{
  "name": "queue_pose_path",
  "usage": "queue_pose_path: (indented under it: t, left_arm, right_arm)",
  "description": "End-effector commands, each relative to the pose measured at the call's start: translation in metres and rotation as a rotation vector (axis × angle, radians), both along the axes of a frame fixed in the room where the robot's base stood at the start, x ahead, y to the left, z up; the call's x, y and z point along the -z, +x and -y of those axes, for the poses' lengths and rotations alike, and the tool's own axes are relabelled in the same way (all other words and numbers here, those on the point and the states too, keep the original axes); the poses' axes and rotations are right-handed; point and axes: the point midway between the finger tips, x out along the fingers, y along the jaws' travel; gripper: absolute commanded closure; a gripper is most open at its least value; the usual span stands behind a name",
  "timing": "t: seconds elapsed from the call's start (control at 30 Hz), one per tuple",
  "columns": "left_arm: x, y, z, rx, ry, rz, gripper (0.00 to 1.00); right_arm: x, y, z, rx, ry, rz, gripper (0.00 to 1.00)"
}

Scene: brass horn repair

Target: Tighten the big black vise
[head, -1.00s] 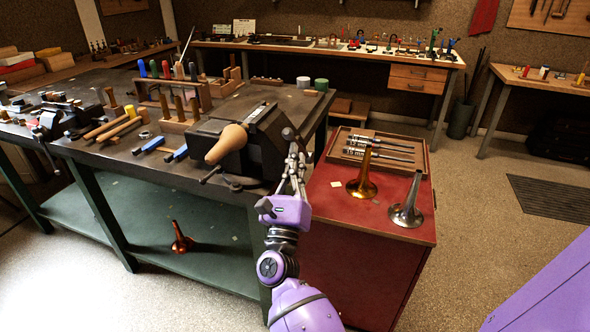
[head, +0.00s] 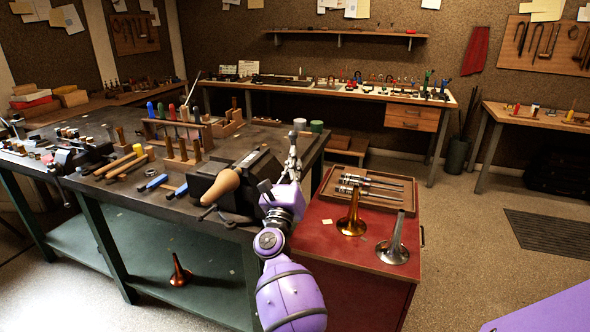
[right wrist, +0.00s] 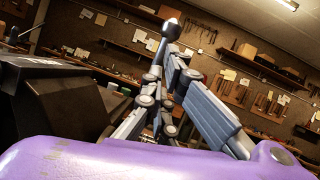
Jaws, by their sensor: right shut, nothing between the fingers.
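The big black vise (head: 262,170) is mounted at the right front corner of the dark workbench. In the right wrist view the gripper's fingers (right wrist: 172,28) point up, and the vise's dark body (right wrist: 60,92) is close on the left. My left gripper is not in view.
A red cabinet (head: 345,262) stands right of the bench, with a brass bell (head: 352,218), a silver bell (head: 394,248) and a tool tray (head: 335,188) on top. Wooden-handled tools (head: 125,163) lie left of the vise. Floor at the right is open.

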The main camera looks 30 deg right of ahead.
Motion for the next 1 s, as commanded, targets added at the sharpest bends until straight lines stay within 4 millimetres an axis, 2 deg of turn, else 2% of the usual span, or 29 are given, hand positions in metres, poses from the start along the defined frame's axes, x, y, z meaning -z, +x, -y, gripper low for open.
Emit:
queue_pose_path:
  t: [0.03, 0.13, 0.6, 0.87, 1.0]
  left_arm:
    - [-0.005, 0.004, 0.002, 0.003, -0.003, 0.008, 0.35]
    - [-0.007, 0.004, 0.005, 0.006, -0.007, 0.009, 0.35]
    - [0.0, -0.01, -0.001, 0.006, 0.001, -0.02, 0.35]
    - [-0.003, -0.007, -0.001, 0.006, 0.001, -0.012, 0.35]
    - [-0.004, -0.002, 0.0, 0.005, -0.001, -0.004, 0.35]
  right_arm:
    - [-0.007, 0.002, 0.002, -0.001, 0.017, -0.005, 1.0]
    - [-0.006, 0.006, 0.004, -0.001, 0.036, -0.025, 1.0]
    - [-0.002, 0.009, 0.007, -0.001, 0.055, -0.05, 1.0]
    - [-0.001, 0.009, 0.006, -0.001, 0.055, -0.051, 1.0]
    - [0.0, 0.009, 0.0, -0.003, 0.056, -0.051, 1.0]
